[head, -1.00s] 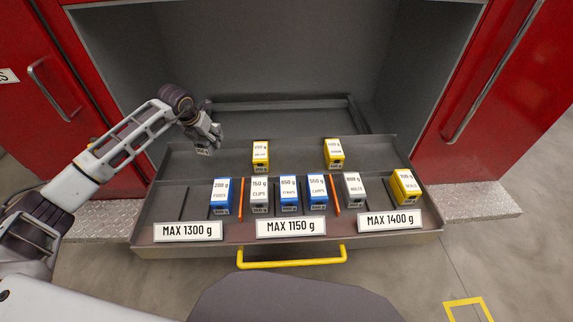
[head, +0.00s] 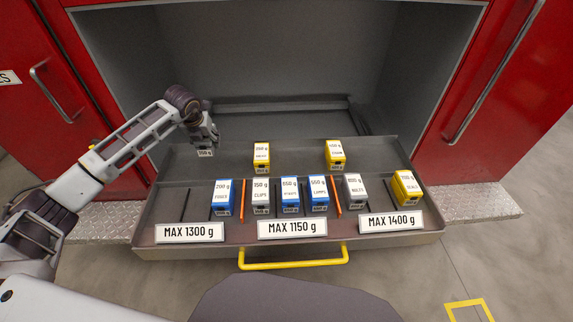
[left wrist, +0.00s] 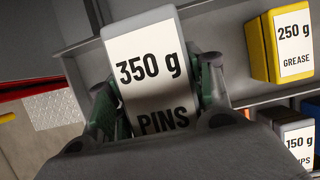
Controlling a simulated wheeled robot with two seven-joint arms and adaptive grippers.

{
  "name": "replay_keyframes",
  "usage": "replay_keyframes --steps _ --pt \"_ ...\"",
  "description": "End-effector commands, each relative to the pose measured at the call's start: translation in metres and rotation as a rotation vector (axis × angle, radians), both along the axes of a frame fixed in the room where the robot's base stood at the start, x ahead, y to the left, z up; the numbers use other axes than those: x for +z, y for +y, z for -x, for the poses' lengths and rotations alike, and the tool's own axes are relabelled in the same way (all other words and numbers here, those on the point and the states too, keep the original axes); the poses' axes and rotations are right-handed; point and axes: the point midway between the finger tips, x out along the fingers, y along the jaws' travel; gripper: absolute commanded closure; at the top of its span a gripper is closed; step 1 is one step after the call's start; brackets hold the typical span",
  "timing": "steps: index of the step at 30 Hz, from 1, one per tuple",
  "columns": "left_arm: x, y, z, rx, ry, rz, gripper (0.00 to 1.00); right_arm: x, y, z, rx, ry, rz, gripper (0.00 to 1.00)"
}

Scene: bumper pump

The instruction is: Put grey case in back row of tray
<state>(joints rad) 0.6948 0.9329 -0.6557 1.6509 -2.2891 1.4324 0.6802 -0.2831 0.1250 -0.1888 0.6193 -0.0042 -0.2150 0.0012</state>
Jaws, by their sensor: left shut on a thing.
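The grey case, labelled 350 g PINS (left wrist: 152,65), is held between the fingers of my left gripper (head: 203,138). In the head view the case (head: 205,153) shows small below the gripper, at the back left of the tray (head: 295,160). I cannot tell whether its underside touches the tray floor. The left wrist view shows its label and grey top edge, with the gripper fingers on both sides. My right gripper is not in view.
The back row also holds a yellow 250 g GREASE case (left wrist: 284,45) and another yellow case (head: 335,154). Several blue, grey and yellow cases stand in the front row, with orange dividers (head: 242,198) and load signs (head: 190,232). Red doors (head: 520,80) flank the tray.

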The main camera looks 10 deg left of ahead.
Motion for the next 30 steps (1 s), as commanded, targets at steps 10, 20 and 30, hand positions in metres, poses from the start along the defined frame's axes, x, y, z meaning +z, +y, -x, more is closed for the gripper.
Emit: replay_keyframes --steps 10,20,30 --pt "0.001 0.000 0.000 0.000 -0.001 0.001 0.84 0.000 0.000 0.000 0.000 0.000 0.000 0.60" --pt "-0.017 0.000 0.000 0.000 0.002 0.001 0.84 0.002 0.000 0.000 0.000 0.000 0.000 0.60" --pt "-0.049 0.000 0.000 0.000 0.000 0.001 0.84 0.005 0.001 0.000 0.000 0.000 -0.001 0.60"
